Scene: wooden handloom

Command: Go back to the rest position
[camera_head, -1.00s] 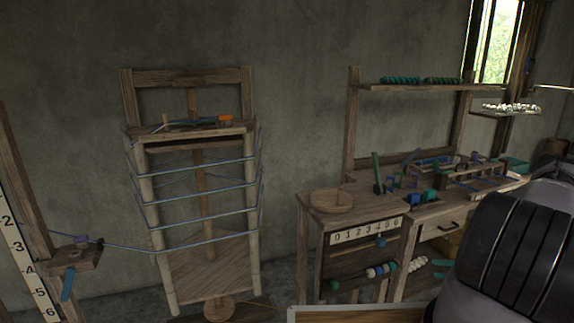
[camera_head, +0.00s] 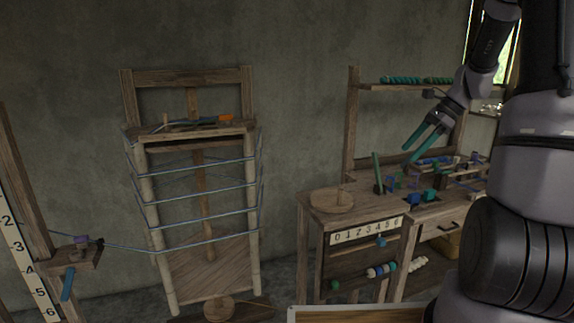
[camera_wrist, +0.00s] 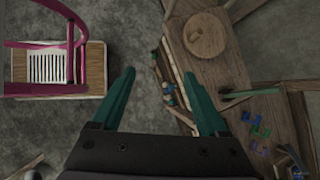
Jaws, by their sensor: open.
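My gripper (camera_head: 420,144) has two long green fingers. In the head view it hangs in the air above the right part of the wooden workbench, tilted down and to the left. In the wrist view the fingers of my gripper (camera_wrist: 160,90) are spread well apart with nothing between them. The workbench (camera_wrist: 218,75) lies below to the right in that view. No finger is seen touching anything.
A wooden warping frame (camera_head: 250,200) wound with blue yarn stands at centre left. The workbench (camera_head: 375,207) carries a round wooden disc (camera_head: 328,200) and small blue and green pieces. A tray with a white comb (camera_wrist: 48,66) and a pink frame (camera_wrist: 75,40) show in the wrist view.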

